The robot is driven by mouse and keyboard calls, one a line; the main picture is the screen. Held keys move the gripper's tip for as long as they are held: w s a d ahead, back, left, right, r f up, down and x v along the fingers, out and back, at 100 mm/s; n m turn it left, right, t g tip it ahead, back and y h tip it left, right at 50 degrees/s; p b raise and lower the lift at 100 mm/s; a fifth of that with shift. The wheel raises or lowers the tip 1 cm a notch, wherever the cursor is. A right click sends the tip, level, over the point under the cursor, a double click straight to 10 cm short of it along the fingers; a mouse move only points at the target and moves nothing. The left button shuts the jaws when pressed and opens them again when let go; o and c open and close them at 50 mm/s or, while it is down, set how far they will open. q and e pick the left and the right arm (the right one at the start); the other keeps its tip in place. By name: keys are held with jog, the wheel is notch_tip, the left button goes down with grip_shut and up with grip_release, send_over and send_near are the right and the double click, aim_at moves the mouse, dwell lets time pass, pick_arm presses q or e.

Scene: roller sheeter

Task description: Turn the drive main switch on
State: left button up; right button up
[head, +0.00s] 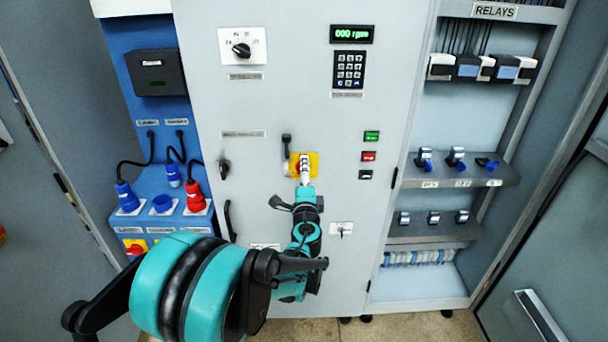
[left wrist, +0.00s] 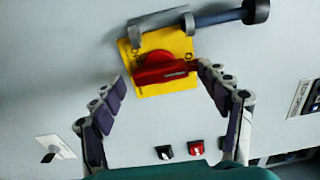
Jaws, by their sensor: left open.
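A red rotary switch handle on a yellow plate (left wrist: 182,84) is on the grey cabinet front in the left wrist view. The red handle (left wrist: 160,68) lies nearly level in that picture, its right end close to my right-hand finger. My left gripper (left wrist: 161,76) is open, with one finger on each side of the handle; I cannot tell whether the finger touches it. In the head view the plate (head: 314,158) shows partly behind my left gripper (head: 305,164). The switch's label is not readable. My right gripper is not in view.
A grey bar with a black end (left wrist: 256,11) sticks out by the plate. Green (head: 372,136) and red (head: 368,156) buttons are at the right. Another red-yellow switch (head: 136,247) is on the blue panel. A keypad (head: 349,70) and relay shelves (head: 455,181) are farther off.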

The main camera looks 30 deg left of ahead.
pick_arm(q)
jog(key=v, duration=1.1)
jog(key=shift+s, duration=0.15)
jog(key=s+d+f+n+g+h, duration=0.4)
jog(key=s+d+f+n, duration=0.1)
jog(key=s, duration=0.4)
jog(key=s+d+f+n+g+h, duration=0.4)
jog(key=s+d+f+n+h, duration=0.1)
jog(key=s+d, duration=0.4)
jog(key=shift+s+d+f+n+h, duration=0.25)
jog(key=shift+d+f+n, duration=0.2)
jog(key=shift+n, duration=0.45)
jog(key=shift+r, duration=0.1)
